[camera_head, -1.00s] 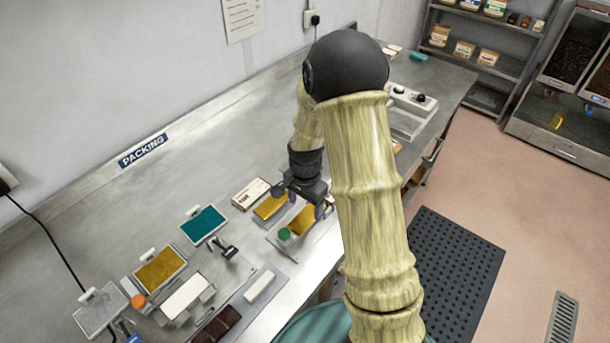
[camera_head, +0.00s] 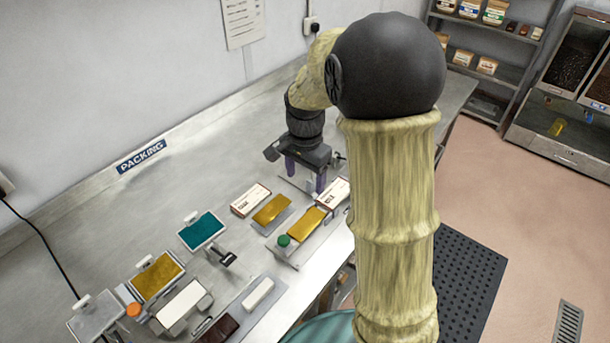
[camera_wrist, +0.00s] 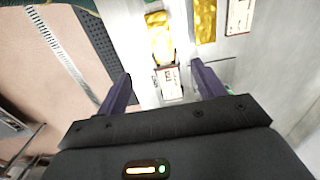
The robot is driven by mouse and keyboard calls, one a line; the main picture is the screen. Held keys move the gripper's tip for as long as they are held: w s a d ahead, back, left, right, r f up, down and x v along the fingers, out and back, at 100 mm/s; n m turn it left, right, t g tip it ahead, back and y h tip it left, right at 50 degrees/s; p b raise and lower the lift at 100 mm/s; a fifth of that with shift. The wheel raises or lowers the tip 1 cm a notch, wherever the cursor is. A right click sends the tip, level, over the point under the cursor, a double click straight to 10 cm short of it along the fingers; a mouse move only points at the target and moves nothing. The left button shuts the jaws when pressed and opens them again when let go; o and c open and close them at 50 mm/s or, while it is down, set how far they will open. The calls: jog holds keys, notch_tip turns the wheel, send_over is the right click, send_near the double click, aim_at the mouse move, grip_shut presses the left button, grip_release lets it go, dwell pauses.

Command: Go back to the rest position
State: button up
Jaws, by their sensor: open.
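My gripper (camera_head: 305,178) is raised above the steel bench, with its jaws apart and nothing between them. In the wrist view my gripper (camera_wrist: 160,88) also shows two purple fingers spread, with bench items below and beyond them. Two gold-wrapped bars (camera_head: 272,209) and (camera_head: 306,224) lie on the bench to the front left of my gripper. They also show in the wrist view, one gold bar (camera_wrist: 160,38) near the top middle and the other gold bar (camera_wrist: 205,20) to its right. My arm crosses the right half of the head view and hides part of the bench.
Labelled cartons (camera_head: 250,199) and (camera_head: 333,193) lie near the gold bars. A PACKING sign (camera_head: 141,156) marks the back edge. The bench behind the items is clear.

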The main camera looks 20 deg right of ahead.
jog(key=shift+s, duration=0.1)
jog(key=s+f+n+t, duration=0.1)
jog(key=s+n+t, duration=0.1)
jog(key=s+n, duration=0.8)
jog(key=s, duration=0.3)
jog(key=shift+s+d+f+n+t, duration=0.3)
jog(key=shift+s+f+n, duration=0.05)
jog(key=shift+f+n, duration=0.05)
